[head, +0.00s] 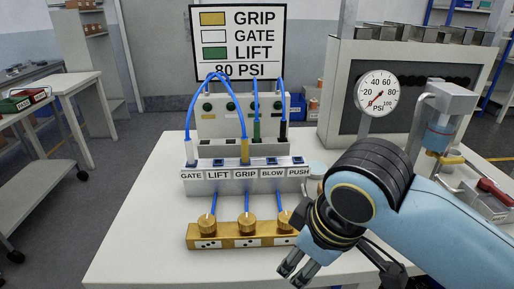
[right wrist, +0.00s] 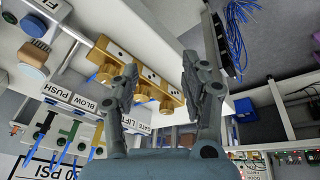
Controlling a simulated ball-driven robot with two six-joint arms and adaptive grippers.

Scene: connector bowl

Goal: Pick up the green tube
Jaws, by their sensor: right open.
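The green tube (head: 257,129) stands upright among the connectors at the middle of the table in the head view, with a blue hose rising from its top. A yellow tube (head: 244,150) stands just left of it, a white one (head: 190,152) farther left, and a black one (head: 283,129) to its right. My right gripper (head: 297,273) is low at the table's front, right of and nearer than the green tube. In the right wrist view its fingers (right wrist: 158,72) are spread, with nothing between them. My left gripper is not in view.
A labelled grey block (head: 245,187) with GATE, LIFT, GRIP, BLOW and PUSH stands before the tubes. A brass block with knobs (head: 230,241) is in front of it. A pressure gauge (head: 378,92) and sign (head: 238,42) stand behind. The table's left side is clear.

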